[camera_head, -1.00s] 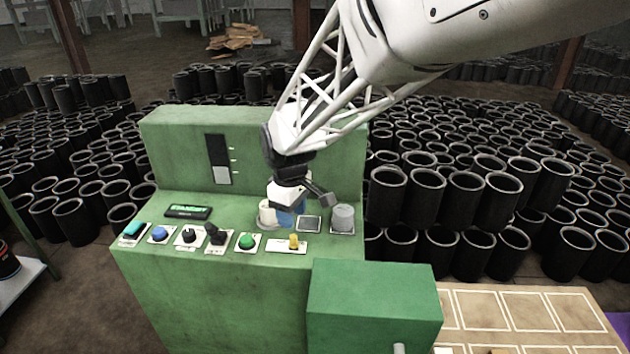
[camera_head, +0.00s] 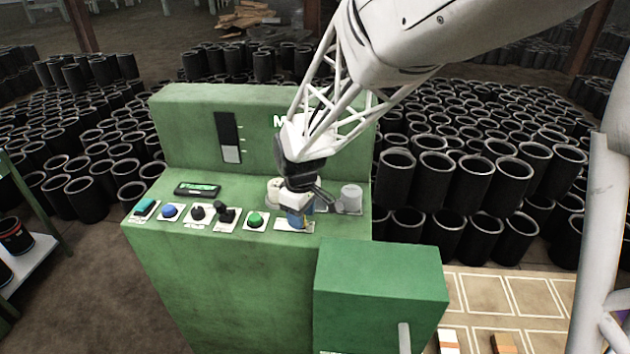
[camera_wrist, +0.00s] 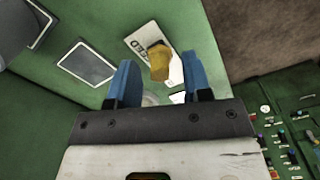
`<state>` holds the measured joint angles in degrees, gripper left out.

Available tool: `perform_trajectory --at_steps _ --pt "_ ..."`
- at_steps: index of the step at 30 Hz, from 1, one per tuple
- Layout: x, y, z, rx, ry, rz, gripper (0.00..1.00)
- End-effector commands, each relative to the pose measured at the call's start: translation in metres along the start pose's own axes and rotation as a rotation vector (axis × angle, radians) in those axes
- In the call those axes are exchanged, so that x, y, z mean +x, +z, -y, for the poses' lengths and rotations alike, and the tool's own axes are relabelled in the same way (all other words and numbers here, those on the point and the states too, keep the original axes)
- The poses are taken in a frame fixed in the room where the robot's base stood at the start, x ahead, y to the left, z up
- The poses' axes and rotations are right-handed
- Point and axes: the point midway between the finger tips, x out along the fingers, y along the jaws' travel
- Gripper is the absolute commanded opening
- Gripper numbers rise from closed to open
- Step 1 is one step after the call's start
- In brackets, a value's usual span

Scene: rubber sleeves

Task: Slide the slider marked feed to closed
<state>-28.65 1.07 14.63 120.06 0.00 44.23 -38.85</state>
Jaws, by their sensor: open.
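The feed slider is a yellow knob (camera_wrist: 160,66) on a white plate (camera_wrist: 146,40) whose lettering, partly readable, ends in "ED" in the wrist view. In the head view its white plate (camera_head: 284,225) shows at the front edge of the green panel, with the knob mostly hidden by my gripper. My gripper (camera_wrist: 160,78) has two blue fingers, open, one on each side of the yellow knob in the picture. The knob appears between or just beyond the fingertips. I cannot tell whether they touch it.
Left of the slider are a green button (camera_head: 256,219), a black joystick (camera_head: 226,213), a black knob (camera_head: 197,212) and a blue button (camera_head: 170,211). A grey cylinder (camera_head: 351,196) stands to the right. A green box (camera_head: 380,285) juts out in front.

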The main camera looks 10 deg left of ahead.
Motion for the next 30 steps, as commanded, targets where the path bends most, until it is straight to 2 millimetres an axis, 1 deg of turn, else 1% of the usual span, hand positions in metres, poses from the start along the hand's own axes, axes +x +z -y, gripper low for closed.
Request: perform_trajectory --at_steps 4,13,14,22,30 --pt "0.0071 0.0000 0.0000 0.000 -0.001 0.001 0.45" --pt "0.0082 0.0000 0.0000 0.000 0.000 0.000 0.45" --pt "0.0082 0.0000 0.0000 0.000 0.000 0.000 0.42" --pt "0.0081 0.0000 0.0000 0.000 0.000 0.000 0.01" --pt "0.0080 -0.0013 0.0005 0.000 0.000 0.000 0.00"
